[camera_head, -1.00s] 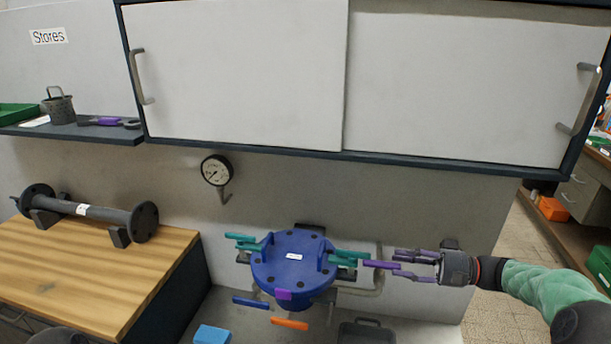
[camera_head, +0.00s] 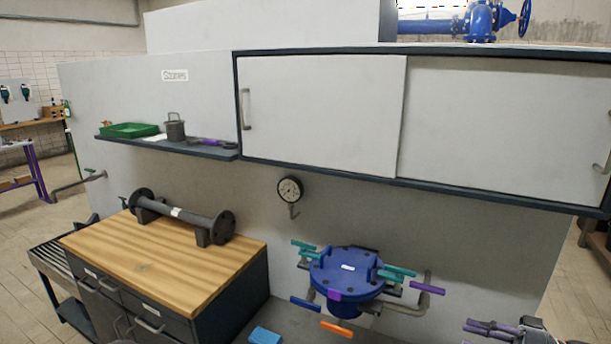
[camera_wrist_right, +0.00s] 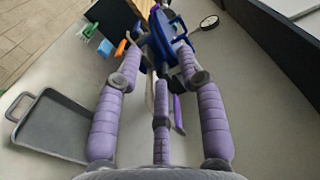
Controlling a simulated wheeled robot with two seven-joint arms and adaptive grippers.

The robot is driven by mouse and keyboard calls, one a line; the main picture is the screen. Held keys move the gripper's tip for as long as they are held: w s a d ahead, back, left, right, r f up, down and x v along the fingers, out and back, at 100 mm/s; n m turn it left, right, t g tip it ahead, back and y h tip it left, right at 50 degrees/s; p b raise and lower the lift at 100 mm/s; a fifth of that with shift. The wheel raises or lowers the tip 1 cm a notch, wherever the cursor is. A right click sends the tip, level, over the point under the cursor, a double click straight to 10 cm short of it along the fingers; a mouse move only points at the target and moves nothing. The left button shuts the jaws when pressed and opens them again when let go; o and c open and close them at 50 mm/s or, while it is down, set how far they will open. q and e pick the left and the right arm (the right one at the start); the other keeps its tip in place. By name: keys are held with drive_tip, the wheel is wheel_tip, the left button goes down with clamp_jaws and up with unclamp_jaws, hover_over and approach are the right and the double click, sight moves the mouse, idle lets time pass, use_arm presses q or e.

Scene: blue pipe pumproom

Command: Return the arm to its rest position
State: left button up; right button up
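My right gripper (camera_head: 474,328) is at the bottom right edge of the head view, its purple fingers pointing left. In the right wrist view my right gripper (camera_wrist_right: 158,46) has its purple fingers spread apart with nothing held between them. The blue round flanged unit (camera_head: 343,270) with teal, purple, blue and orange handles is left of the gripper and apart from it. The blue unit (camera_wrist_right: 170,30) also shows beyond the fingertips in the right wrist view, partly hidden by them. My left gripper is not in view.
A wall cabinet (camera_head: 320,105) with sliding doors hangs above. A wooden-topped bench (camera_head: 160,262) carries a dark flanged pipe (camera_head: 178,213). A shelf (camera_head: 190,148) is at left. A grey tray (camera_wrist_right: 52,125) lies in the right wrist view.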

drive_tip(key=s+a+f+m+g+h+p, duration=0.15)
drive_tip(key=a+f, duration=0.25)
drive_tip(key=f, duration=0.5)
drive_tip(key=a+f+g+h, duration=0.2)
drive_tip(key=a+f, duration=0.2)
drive_tip(key=f, duration=0.4)
drive_tip(key=a+f+m+g+h, duration=0.15)
drive_tip(key=a+f, duration=0.25)
drive_tip(key=f, duration=0.5)
use_arm(q)
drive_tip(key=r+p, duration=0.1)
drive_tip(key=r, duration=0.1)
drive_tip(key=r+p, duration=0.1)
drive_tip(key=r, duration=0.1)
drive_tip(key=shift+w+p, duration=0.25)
drive_tip(key=shift+p, duration=0.05)
use_arm(e)
drive_tip(key=s+a+f+n+g+h, duration=0.2)
drive_tip(key=s+a+f+n+h, duration=0.4)
drive_tip(key=s+a+f, duration=0.7)
drive_tip(key=s+f+h, duration=0.1)
drive_tip(key=s+f, duration=0.2)
drive_tip(key=f, duration=0.1)
drive_tip(key=shift+s+a+f+g, duration=0.2)
drive_tip(key=shift+a+f+g, duration=0.1)
drive_tip(key=shift+a+g, duration=0.1)
